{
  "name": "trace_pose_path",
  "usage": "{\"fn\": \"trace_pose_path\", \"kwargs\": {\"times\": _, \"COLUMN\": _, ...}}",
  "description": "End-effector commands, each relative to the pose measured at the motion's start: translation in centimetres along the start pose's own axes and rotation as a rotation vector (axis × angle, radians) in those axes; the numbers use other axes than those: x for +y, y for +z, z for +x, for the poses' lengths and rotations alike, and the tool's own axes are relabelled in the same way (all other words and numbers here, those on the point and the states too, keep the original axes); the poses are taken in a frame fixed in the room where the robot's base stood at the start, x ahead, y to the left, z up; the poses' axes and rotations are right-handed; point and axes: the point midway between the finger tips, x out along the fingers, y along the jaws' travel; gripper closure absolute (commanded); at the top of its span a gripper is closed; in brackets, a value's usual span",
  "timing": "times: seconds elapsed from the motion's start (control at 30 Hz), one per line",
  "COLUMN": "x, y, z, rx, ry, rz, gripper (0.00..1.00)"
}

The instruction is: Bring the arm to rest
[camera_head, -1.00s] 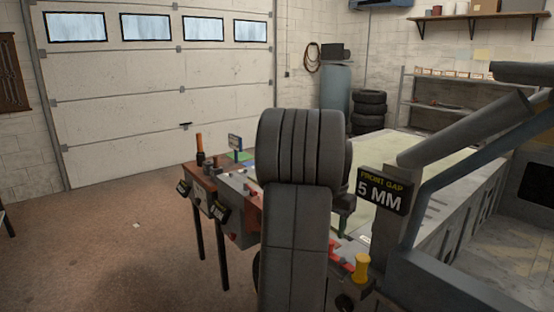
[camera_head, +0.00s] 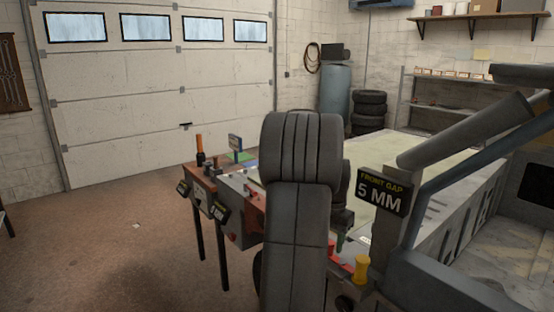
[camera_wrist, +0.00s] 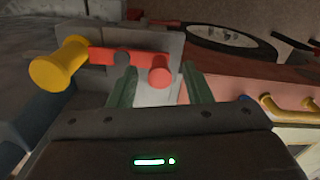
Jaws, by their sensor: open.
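My gripper (camera_wrist: 153,92) shows in the wrist view as two green fingers standing apart with nothing held between them. Past the fingertips is a red lever bar (camera_wrist: 135,58) with a rounded red end. A yellow knob (camera_wrist: 60,63) sits at the left of that bar. In the head view my arm stands upright in the middle and hides part of the bench behind it. The yellow knob (camera_head: 361,269) shows there to the right of my arm, below the "FRONT GAP 5 MM" sign (camera_head: 383,193).
A red bench part (camera_head: 250,212) with small signs and thin legs stands left of my arm. The pale bench top (camera_head: 385,150) lies behind and to the right. A blue-grey frame (camera_head: 430,190) rises at the right. The floor (camera_head: 100,235) at the left is mostly clear.

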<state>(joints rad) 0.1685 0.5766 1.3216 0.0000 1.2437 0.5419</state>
Motion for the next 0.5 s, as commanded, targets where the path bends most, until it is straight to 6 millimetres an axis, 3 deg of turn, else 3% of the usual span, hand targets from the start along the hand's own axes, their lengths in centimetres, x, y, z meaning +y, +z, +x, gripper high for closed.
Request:
{"fn": "trace_pose_path", "kwargs": {"times": 0.1, "x": 0.0, "y": 0.2, "z": 1.8, "rx": 0.000, "ry": 0.000, "rz": -0.023, "gripper": 0.55}}
{"fn": "trace_pose_path", "kwargs": {"times": 0.5, "x": 0.1, "y": 1.8, "z": 1.7, "rx": 0.002, "ry": -0.001, "rz": -0.369, "gripper": 0.55}}
